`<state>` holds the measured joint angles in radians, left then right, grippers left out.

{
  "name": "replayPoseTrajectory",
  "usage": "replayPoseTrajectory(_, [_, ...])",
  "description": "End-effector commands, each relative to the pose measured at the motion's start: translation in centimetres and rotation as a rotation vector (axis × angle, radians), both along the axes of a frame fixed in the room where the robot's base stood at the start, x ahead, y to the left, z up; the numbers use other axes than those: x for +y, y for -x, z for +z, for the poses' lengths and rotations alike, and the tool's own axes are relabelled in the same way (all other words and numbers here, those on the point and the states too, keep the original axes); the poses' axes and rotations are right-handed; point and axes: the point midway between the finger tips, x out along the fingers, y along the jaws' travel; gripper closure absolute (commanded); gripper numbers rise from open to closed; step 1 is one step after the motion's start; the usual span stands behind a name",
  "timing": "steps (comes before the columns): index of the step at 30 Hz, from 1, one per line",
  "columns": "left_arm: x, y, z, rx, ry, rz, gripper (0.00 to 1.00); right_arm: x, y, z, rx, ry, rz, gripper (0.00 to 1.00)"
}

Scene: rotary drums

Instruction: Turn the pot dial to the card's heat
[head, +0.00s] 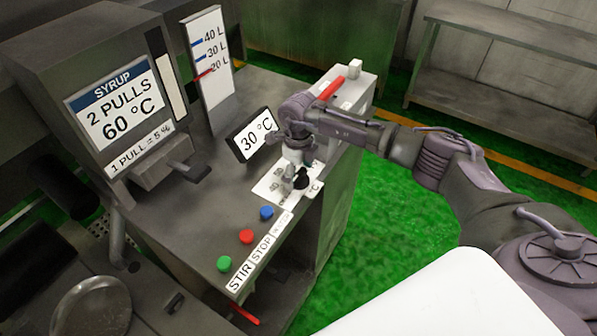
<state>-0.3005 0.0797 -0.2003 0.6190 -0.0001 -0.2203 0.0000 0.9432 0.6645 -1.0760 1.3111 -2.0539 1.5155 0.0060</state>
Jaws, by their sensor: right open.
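The syrup card (115,106) on the machine's front at left reads "2 PULLS 60 °C" and "1 PULL = 5 %". A small display (253,138) reads 30 °C. The black pot dial (301,182) sits on a white scale plate (267,189) with printed numbers, which my gripper and wrist partly cover. My right gripper (294,180) points down at the dial and is open. Its fingers are small and overlap the dial in the picture; I cannot tell whether they touch it. The dial's pointer is not readable. My left gripper is out of view.
Blue, red and green buttons (247,237) line the panel's front edge beside STIR and STOP labels. A level gauge (211,75) marked in litres stands behind. A red handle (331,88) lies at the back right. A steel bench (500,75) stands beyond green floor.

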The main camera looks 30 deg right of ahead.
Motion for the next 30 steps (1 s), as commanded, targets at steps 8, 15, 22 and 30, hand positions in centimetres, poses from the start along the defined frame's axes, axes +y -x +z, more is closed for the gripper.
replayPoseTrajectory(8, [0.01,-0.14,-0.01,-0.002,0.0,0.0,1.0,0.01,0.01,0.0,0.0,0.0,0.0,0.3])
replayPoseTrajectory(15, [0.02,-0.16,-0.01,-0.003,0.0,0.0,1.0,0.01,0.0,0.03,0.0,0.0,0.0,0.7])
replayPoseTrajectory(22, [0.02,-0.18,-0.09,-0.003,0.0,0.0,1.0,0.01,-0.02,0.02,0.0,0.0,-0.018,0.7])
replayPoseTrajectory(30, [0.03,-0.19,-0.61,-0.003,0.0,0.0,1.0,0.01,-0.08,-0.05,-0.001,0.0,-0.146,0.7])
